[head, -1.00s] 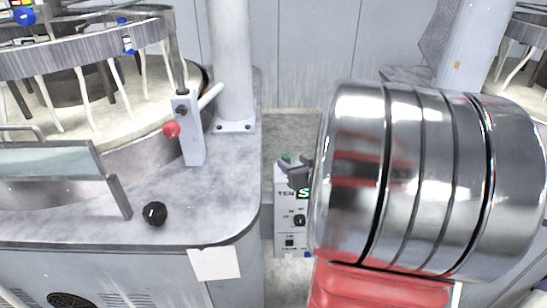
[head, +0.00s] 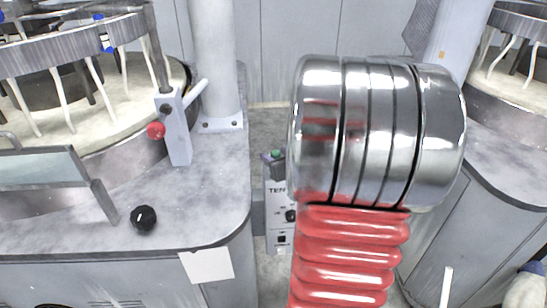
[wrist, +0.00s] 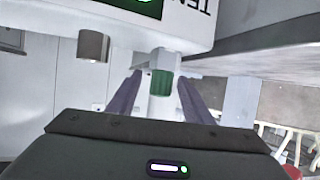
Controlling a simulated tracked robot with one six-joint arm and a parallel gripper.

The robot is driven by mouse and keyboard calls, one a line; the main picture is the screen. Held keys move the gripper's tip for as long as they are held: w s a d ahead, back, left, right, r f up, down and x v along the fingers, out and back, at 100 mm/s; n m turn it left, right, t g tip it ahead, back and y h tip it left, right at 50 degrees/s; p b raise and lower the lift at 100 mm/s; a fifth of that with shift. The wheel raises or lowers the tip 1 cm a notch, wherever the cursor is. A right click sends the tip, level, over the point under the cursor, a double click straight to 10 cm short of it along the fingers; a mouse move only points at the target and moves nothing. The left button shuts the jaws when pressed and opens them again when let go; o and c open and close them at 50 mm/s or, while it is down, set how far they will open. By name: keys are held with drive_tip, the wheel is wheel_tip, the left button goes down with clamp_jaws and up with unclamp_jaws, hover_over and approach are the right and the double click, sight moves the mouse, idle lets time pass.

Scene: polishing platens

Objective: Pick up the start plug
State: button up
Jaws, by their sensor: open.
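In the wrist view, a pale cylindrical plug with a green band (wrist: 161,84), which looks like the start plug, sits between the two dark fingers of my gripper (wrist: 158,92). The fingers are open, one on each side of it, with gaps visible. I cannot tell how deep it sits between them. In the head view, a small green spot (head: 277,154) shows at the top of the pale control box (head: 279,200), beside my arm's shiny wrist. My wrist hides most of the gripper there.
The box's underside or face fills the top of the wrist view, with a brownish cylinder (wrist: 93,46) at left. A grey polishing machine (head: 200,205) with a black knob (head: 144,218) and a red-knobbed lever (head: 156,131) stands left. Another machine (head: 510,165) stands right.

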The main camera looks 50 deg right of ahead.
drive_tip(key=shift+c, duration=0.4)
drive_tip(key=c, duration=1.1)
